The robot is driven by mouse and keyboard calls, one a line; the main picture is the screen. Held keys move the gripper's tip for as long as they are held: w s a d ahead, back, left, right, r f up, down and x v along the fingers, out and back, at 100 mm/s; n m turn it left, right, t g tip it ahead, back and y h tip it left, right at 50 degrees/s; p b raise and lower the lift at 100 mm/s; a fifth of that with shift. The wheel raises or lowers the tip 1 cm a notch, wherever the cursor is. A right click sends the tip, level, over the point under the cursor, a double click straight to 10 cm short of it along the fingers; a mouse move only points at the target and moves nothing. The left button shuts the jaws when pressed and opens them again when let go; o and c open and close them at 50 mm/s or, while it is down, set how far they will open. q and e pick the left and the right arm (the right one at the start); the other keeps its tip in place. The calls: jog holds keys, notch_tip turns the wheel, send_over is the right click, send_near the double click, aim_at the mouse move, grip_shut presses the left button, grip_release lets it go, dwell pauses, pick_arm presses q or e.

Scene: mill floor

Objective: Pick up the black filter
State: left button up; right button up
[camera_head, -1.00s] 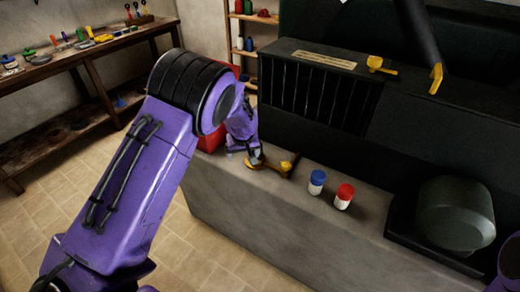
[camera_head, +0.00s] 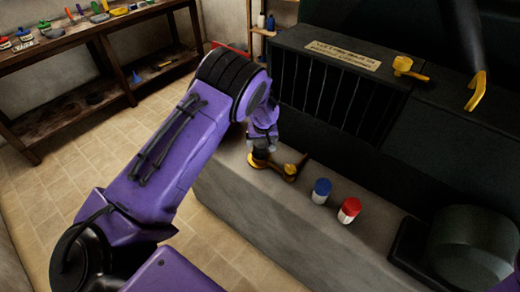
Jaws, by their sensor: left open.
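My left gripper (camera_head: 276,168) is at the end of the purple arm from the left, low over the grey ledge. Its yellow fingers are apart, and I see nothing between them. No black filter can be made out for sure. The dark upright-barred panel (camera_head: 326,91) is set in the machine front, behind and above the gripper. A dark round drum (camera_head: 472,245) sits at the lower right, well away from the gripper. The arm hides part of the ledge's left end. My right gripper is out of view.
A blue-capped jar (camera_head: 321,191) and a red-capped jar (camera_head: 349,210) stand on the grey ledge (camera_head: 270,222) right of the gripper. Yellow handles (camera_head: 404,66) show on the dark machine above. A wooden workbench (camera_head: 95,29) with tools is at upper left. The tiled floor is clear.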

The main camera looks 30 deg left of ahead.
pick_arm(q)
jog(key=p+x, duration=0.1)
jog(key=x, duration=0.3)
jog(key=shift+s+a+f, duration=0.1)
jog(key=shift+a+f, duration=0.15)
jog(key=shift+f, duration=0.05)
jog(key=c, duration=1.1)
jog(key=shift+c, duration=0.2)
